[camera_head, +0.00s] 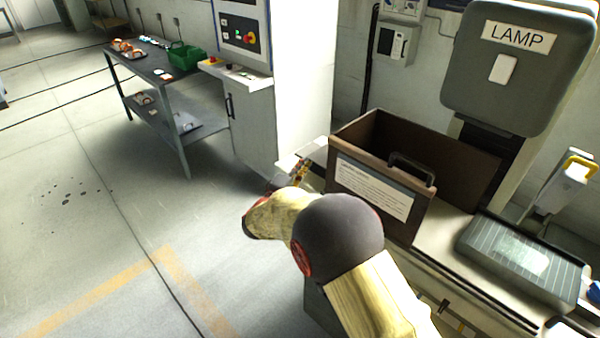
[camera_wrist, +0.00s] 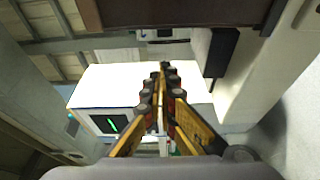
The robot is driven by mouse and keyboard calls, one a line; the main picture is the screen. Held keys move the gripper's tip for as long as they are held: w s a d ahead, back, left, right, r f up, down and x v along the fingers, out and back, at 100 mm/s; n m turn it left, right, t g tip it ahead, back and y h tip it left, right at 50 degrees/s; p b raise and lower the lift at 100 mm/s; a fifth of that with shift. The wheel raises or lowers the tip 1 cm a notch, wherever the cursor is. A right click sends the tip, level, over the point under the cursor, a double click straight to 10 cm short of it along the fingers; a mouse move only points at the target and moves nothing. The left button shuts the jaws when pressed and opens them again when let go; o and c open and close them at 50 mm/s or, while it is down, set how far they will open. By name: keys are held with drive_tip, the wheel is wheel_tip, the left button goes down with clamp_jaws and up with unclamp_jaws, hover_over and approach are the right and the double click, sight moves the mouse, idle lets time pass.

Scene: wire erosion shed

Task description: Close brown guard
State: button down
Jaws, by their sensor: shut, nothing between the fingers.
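The brown guard (camera_head: 385,226) is a boxy enclosure on the pale machine at the right. Its front panel carries a white text label and a dark bar handle (camera_head: 412,168) near the top right corner. The guard's top is open and I see into its dark inside. My gripper (camera_head: 303,165) is left of the front panel, partly hidden behind my own arm. In the wrist view my gripper (camera_wrist: 162,72) has its fingers together and empty. A brown edge of the guard (camera_wrist: 180,14) crosses the top of that view, apart from the fingertips.
A grey lamp housing (camera_head: 520,70) stands behind the guard. A ribbed tray (camera_head: 520,255) lies on the machine bed to the right. A white control cabinet (camera_head: 250,115) stands beyond my gripper. A dark table (camera_head: 150,65) with a green bin is at the back left. The left floor is clear.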

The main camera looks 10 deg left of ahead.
drive_tip(key=d+b, duration=0.1)
drive_tip(key=w+d+b, duration=0.1)
drive_tip(key=d, duration=0.1)
drive_tip(key=w+d+b, duration=0.1)
drive_tip(key=shift+w+d, duration=0.15)
drive_tip(key=shift+d, duration=0.25)
drive_tip(key=shift+d, duration=0.1)
